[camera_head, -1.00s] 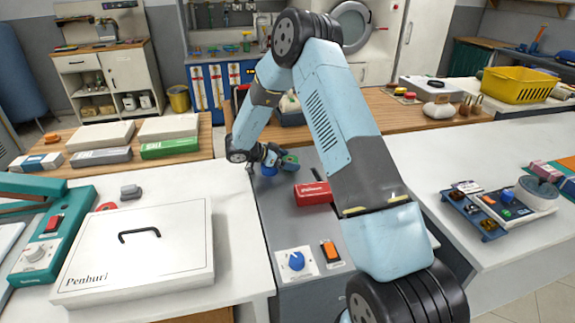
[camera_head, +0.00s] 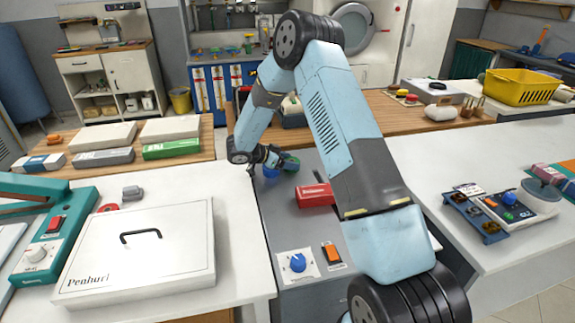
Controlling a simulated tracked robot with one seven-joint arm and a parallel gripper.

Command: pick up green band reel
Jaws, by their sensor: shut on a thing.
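The green band reel (camera_head: 291,164) is at the far part of the grey counter section in the middle, small in the camera_head view. My gripper (camera_head: 279,163) is at the reel's left side and is shut on it. The fingertips are small and partly hidden by the arm's wrist. A blue round thing (camera_head: 270,171) sits just left of and below the gripper. Whether the reel touches the grey surface cannot be told.
A red box (camera_head: 315,195) stands close in front of the reel on the grey surface (camera_head: 285,225). A white case (camera_head: 137,255) fills the left counter. A wooden table (camera_head: 385,108) lies behind. The right white counter (camera_head: 425,180) has bare room.

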